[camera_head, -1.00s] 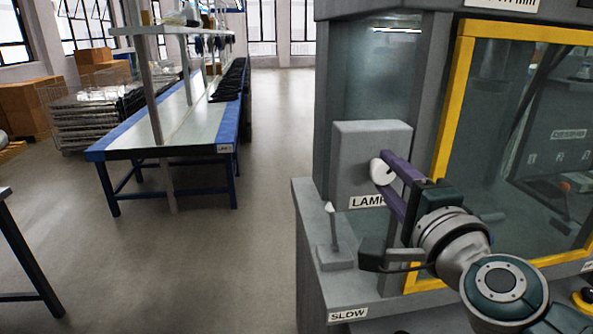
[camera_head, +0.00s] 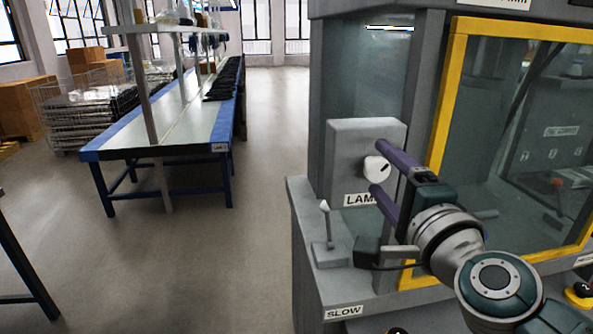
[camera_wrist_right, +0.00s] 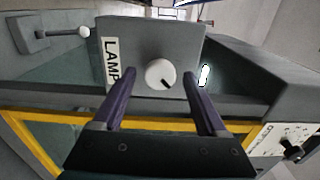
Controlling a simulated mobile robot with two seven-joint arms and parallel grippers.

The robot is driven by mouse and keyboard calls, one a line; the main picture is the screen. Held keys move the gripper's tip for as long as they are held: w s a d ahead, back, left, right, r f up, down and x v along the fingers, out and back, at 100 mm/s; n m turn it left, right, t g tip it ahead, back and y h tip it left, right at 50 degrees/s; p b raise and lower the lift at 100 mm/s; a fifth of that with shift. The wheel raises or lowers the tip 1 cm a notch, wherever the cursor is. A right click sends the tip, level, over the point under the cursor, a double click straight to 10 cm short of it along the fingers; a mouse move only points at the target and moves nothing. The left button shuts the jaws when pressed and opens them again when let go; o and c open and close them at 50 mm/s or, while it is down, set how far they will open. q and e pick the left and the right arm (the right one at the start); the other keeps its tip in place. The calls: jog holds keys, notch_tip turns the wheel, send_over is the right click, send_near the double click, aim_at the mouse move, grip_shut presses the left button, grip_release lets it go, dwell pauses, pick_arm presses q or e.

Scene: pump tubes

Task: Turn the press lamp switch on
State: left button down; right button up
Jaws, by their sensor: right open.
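The lamp switch is a round white knob (camera_head: 377,168) with a dark mark, on the front of a grey box (camera_head: 350,140) labelled LAMP. It also shows in the right wrist view (camera_wrist_right: 160,74), where its dark mark points to the lower right. My right gripper (camera_head: 376,166) is open, with one purple finger above the knob and one below it in the head view. In the right wrist view the fingers (camera_wrist_right: 160,86) stand either side of the knob, with a gap on both sides. My left gripper is not in view.
A small lever (camera_head: 325,220) stands on the grey ledge left of my gripper, above a SLOW label (camera_head: 345,312). A yellow-framed window (camera_head: 440,130) is on the right. A long workbench (camera_head: 150,152) stands at the left, with clear floor (camera_head: 240,220) between.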

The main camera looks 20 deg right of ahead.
jog(key=b+v, duration=0.1)
jog(key=v, duration=0.8)
jog(key=shift+s+a, duration=0.15)
jog(key=shift+s, duration=0.2)
